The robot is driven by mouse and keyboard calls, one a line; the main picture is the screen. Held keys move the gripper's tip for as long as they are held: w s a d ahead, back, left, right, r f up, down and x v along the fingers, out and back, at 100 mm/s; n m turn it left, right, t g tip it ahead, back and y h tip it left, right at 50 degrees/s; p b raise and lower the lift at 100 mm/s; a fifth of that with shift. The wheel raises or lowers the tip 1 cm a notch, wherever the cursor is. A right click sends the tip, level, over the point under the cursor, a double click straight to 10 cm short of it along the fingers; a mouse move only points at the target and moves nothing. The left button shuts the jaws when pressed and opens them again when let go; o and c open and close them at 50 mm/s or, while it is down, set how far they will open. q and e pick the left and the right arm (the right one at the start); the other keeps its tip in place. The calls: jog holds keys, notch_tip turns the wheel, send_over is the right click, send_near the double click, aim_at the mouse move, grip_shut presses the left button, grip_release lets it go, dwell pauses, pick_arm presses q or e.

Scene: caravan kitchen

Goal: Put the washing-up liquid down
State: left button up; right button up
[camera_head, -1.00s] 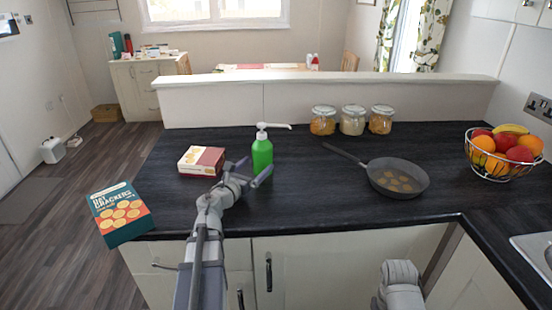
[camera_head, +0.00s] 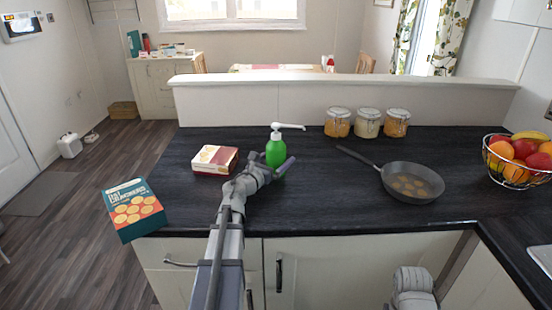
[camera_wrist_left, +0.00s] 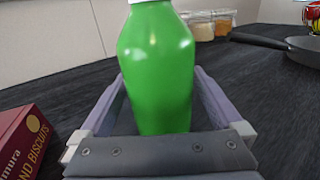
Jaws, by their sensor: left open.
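The washing-up liquid is a green bottle (camera_head: 276,152) with a white pump top, upright over the middle of the dark worktop (camera_head: 320,185). Its base is hidden behind my gripper, so contact with the worktop cannot be seen. My left gripper (camera_head: 270,169) is open, with its fingers on either side of the bottle's lower part. In the left wrist view the bottle (camera_wrist_left: 157,70) stands between the spread fingers, its foot hidden by the gripper's crossbar.
A red and cream biscuit box (camera_head: 214,159) lies left of the bottle. A teal cracker box (camera_head: 134,208) is at the front left edge. Glass jars (camera_head: 368,123) stand at the back. A frying pan (camera_head: 411,184) and fruit bowl (camera_head: 517,160) are to the right.

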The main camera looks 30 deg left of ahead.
pick_arm(q)
jog(key=shift+w, duration=0.95)
grip_shut()
